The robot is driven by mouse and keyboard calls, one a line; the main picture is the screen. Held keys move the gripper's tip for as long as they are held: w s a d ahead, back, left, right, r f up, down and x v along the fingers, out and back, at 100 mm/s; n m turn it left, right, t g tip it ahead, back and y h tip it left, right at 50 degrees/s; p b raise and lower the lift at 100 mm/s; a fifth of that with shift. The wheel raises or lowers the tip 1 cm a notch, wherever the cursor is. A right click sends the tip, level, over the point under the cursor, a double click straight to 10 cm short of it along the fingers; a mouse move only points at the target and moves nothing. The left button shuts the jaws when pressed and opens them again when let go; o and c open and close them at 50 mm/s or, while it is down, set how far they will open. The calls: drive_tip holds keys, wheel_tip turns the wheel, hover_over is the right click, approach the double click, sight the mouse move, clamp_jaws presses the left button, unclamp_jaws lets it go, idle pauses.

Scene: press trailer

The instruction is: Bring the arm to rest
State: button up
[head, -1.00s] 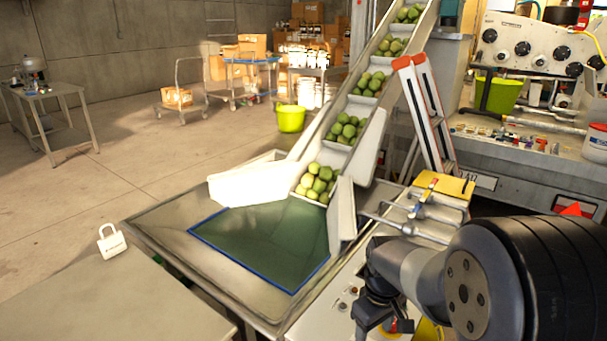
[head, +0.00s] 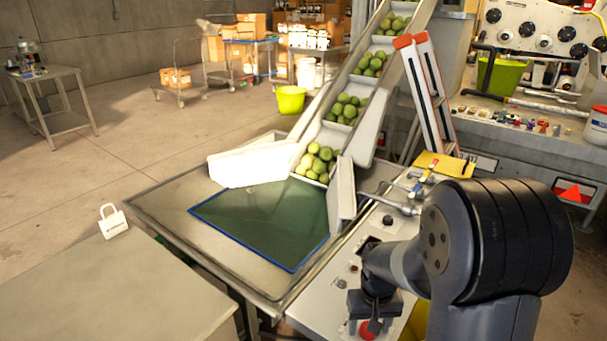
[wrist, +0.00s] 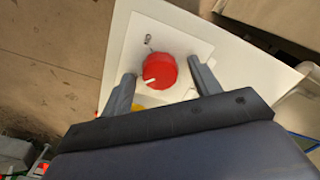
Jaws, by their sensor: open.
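My arm reaches in from the lower right in the head view, its wrist bent downward. My gripper (head: 372,325) points down over the front end of the white control panel (head: 318,312). In the wrist view my gripper (wrist: 163,88) has its two fingers spread apart with nothing held. A red knob (wrist: 160,72) with a white mark shows between and beyond the fingertips on the white panel; I cannot tell how far below them it is. The red knob (head: 367,331) is partly hidden by the gripper in the head view.
The metal hopper (head: 170,205) with a green bottom lies left of the panel. A conveyor (head: 358,135) carries green fruit up from it. Valves and pipes (head: 400,195) stand behind my arm.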

drive_tip(key=m, duration=1.2)
drive_tip(key=shift+r, duration=1.1)
drive_tip(key=shift+r, duration=0.1)
